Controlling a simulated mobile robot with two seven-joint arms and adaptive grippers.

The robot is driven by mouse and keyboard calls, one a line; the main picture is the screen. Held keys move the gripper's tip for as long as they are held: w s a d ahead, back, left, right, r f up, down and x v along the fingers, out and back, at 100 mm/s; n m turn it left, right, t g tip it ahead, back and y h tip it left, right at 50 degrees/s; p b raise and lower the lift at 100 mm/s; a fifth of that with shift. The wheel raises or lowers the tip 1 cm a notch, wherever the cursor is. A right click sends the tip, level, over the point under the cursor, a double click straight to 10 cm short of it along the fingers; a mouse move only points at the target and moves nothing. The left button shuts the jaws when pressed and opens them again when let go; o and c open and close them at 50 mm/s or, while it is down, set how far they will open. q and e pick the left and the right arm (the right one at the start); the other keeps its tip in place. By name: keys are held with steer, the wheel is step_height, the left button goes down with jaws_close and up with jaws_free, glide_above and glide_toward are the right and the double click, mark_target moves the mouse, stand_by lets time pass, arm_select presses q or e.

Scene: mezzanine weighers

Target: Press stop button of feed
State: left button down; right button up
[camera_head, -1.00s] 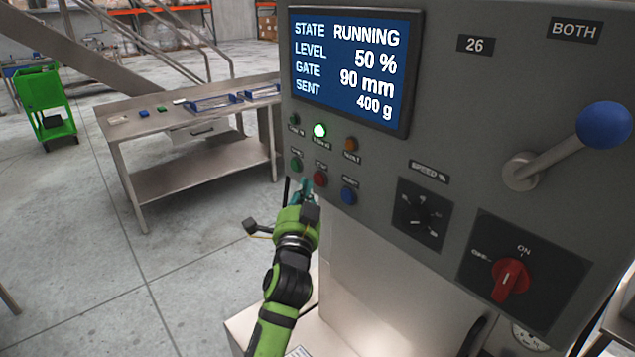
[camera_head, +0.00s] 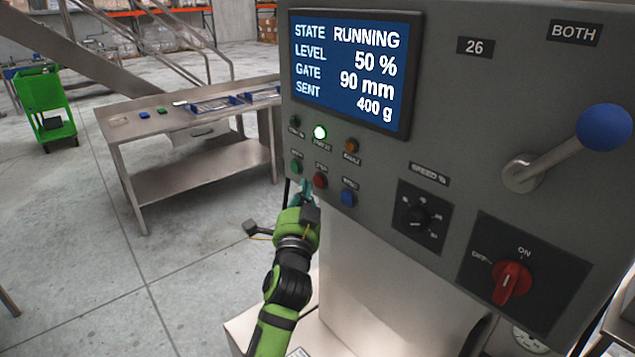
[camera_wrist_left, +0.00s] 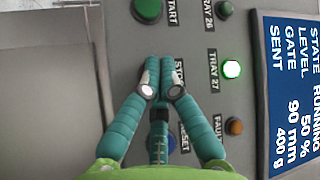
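The red stop button (camera_head: 320,181) sits in the lower button row of the grey control panel (camera_head: 455,120), between a green start button (camera_head: 296,167) and a blue reset button (camera_head: 348,198). My left gripper (camera_head: 306,188) is just left of and below the red button in the head view. In the left wrist view, my left gripper (camera_wrist_left: 160,65) has its teal fingers together with nothing seen between them. They cover the button beside the STOP label (camera_wrist_left: 180,74); contact cannot be told. The screen (camera_head: 350,70) reads RUNNING. My right gripper is out of view.
A lit green lamp (camera_head: 320,132) sits above the stop button. A speed dial (camera_head: 420,217), a red rotary switch (camera_head: 512,282) and a blue-knobbed lever (camera_head: 605,127) are to the right. A steel table (camera_head: 195,120) and a green cart (camera_head: 45,105) stand behind, left.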

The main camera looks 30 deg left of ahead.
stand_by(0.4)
arm_select(q)
steer(key=shift+w+d, duration=0.1)
steer(key=shift+w, duration=0.35)
steer(key=shift+w+d, duration=0.15)
steer(key=shift+w, duration=0.2)
stand_by(0.6)
steer(key=shift+s, duration=0.2)
steer(key=shift+s+a, duration=0.25)
steer(key=shift+s, duration=0.35)
steer(key=s+p, duration=0.1)
steer(key=s, duration=0.1)
steer(key=s+a+p, duration=0.1)
steer(key=s, duration=0.1)
steer(key=shift+s+a, duration=0.2)
steer(key=shift+s, duration=0.2)
